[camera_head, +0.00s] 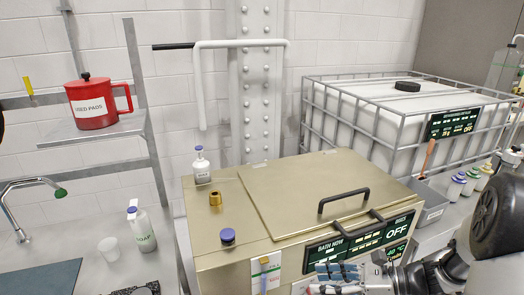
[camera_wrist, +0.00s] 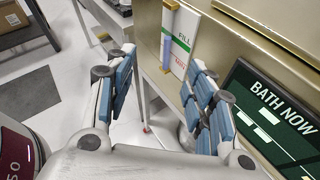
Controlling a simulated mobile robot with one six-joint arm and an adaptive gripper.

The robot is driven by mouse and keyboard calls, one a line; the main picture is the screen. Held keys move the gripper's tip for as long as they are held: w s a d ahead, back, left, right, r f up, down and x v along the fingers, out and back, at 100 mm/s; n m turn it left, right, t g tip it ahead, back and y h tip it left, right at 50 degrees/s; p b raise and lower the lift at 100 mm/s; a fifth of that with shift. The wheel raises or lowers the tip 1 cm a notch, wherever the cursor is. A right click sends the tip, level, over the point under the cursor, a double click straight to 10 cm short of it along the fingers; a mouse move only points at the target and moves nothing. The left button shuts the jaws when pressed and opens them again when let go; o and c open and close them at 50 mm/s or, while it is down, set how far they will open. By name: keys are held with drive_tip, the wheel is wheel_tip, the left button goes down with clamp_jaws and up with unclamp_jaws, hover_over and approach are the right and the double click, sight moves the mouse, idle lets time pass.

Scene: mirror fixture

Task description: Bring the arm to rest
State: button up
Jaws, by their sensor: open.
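My gripper (camera_wrist: 160,98) is open and empty in the wrist view, its blue-padded fingers apart. Behind them is the front of a gold-coloured bath cabinet (camera_wrist: 244,40) with a dark "BATH NOW" panel (camera_wrist: 275,118) on the right. In the head view my gripper (camera_head: 338,278) shows at the bottom edge, in front of the cabinet (camera_head: 225,268). My arm reaches in from the lower right. Whether the fingers touch the cabinet front cannot be told.
The cabinet's closed lid (camera_head: 300,185) has a black handle (camera_head: 343,200). A white caged tank (camera_head: 370,110) stands behind at right. A red "USED PADS" pot (camera_head: 92,104) sits on a shelf at left. A soap bottle (camera_head: 141,232) stands below.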

drive_tip(key=s+a+r+n+g+h, duration=0.2)
drive_tip(key=s+a+r+n+h, duration=0.15)
drive_tip(key=s+n, duration=0.25)
drive_tip(key=s+a+r+n+g+h, duration=0.2)
drive_tip(key=s+r+n+h, duration=0.15)
drive_tip(key=s+n, duration=0.35)
drive_tip(key=s+d+r+n+t+h, duration=0.4)
drive_tip(key=s+r+n+h, duration=0.2)
drive_tip(key=n, duration=0.4)
drive_tip(key=shift+s+n+t, duration=0.3)
drive_tip(key=shift+s, duration=0.15)
drive_tip(key=shift+d, duration=0.15)
